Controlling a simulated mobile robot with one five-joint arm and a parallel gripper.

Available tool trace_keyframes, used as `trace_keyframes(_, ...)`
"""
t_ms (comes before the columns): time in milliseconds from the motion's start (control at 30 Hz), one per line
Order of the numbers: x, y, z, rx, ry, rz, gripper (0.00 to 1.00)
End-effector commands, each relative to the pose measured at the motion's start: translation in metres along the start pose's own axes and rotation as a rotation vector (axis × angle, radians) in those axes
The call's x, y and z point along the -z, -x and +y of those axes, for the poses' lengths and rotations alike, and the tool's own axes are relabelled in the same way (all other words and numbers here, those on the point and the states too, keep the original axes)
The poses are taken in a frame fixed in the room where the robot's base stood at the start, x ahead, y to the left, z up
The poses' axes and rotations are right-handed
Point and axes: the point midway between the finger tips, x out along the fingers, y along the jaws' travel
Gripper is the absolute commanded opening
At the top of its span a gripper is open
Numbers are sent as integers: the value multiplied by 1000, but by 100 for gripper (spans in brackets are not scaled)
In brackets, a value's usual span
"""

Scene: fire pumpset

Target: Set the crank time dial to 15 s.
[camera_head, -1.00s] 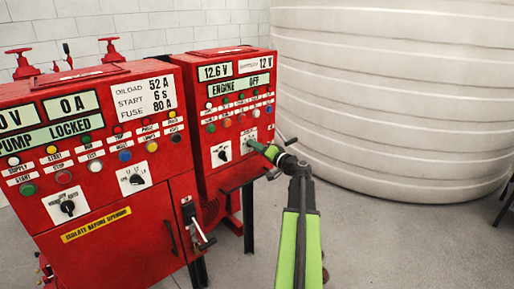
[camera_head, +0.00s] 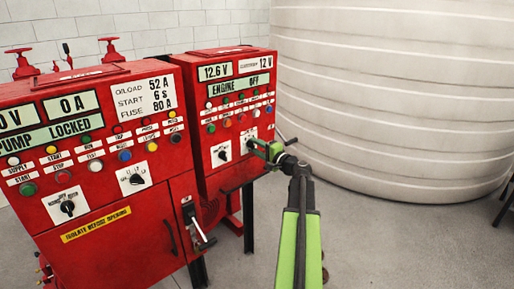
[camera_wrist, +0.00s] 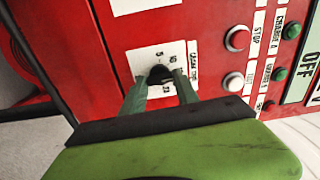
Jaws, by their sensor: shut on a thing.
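The crank time dial is a black knob (camera_wrist: 160,74) on a white plate (camera_wrist: 158,58) with black numbers. The "5" and "10" can be made out in the wrist view; other marks are partly covered. The plate also shows on the right red cabinet (camera_head: 252,134) in the head view. My gripper (camera_head: 259,148) reaches this plate from the right, its fingers against the panel. In the wrist view its green fingers (camera_wrist: 161,86) lie on both sides of the knob and are shut on it. I cannot tell which mark the knob points to.
Another black selector (camera_head: 222,155) sits just left on the same cabinet. Red and white push buttons (camera_wrist: 238,39) stand beside the dial in the wrist view. The larger left cabinet (camera_head: 110,195) has more switches. A white tank (camera_head: 400,90) stands right; grey floor is open in front.

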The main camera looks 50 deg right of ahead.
Motion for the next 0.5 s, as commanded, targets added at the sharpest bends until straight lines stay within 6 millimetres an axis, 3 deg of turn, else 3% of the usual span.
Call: trace_keyframes(500,-1,1,1,-4,-49,-4,0)
